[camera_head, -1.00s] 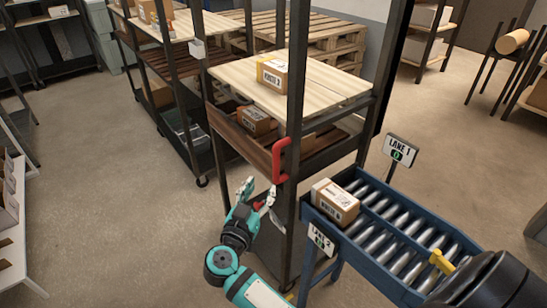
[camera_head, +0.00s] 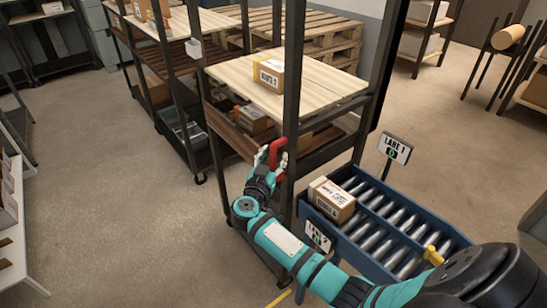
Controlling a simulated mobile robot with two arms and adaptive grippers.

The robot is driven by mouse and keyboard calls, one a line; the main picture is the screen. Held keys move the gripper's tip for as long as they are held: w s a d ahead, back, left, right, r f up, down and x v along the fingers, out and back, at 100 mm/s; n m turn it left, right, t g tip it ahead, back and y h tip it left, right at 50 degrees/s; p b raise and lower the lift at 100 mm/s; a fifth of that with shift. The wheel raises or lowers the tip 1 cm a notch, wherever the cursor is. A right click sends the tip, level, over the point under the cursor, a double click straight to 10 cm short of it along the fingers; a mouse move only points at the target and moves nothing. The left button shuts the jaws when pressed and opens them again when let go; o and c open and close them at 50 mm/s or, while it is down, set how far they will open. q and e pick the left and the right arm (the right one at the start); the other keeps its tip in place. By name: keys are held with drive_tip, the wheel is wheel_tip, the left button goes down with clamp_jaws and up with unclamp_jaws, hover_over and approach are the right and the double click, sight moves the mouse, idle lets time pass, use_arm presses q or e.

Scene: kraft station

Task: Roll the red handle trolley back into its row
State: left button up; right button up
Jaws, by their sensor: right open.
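The trolley with the red handle (camera_head: 276,153) stands in the middle of the head view. It has dark metal posts and a pale wooden top shelf (camera_head: 315,90). A carton (camera_head: 269,75) lies on that shelf, and more cartons (camera_head: 252,118) lie on the darker shelf below. My right gripper (camera_head: 271,158) is open at the red handle, with its fingers close around or beside it; I cannot tell whether they touch it. My left gripper is not in view.
Similar trolleys (camera_head: 168,58) stand in a line behind on the left. A blue roller conveyor (camera_head: 380,227) with a carton (camera_head: 331,201) and lane signs (camera_head: 396,148) stands close on the right. Pallets (camera_head: 318,40) are stacked behind. The floor (camera_head: 110,200) on the left is clear.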

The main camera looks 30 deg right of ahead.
drive_tip(key=shift+c, duration=0.2)
clamp_jaws()
drive_tip(key=shift+w+f, duration=0.1)
drive_tip(key=shift+f, duration=0.2)
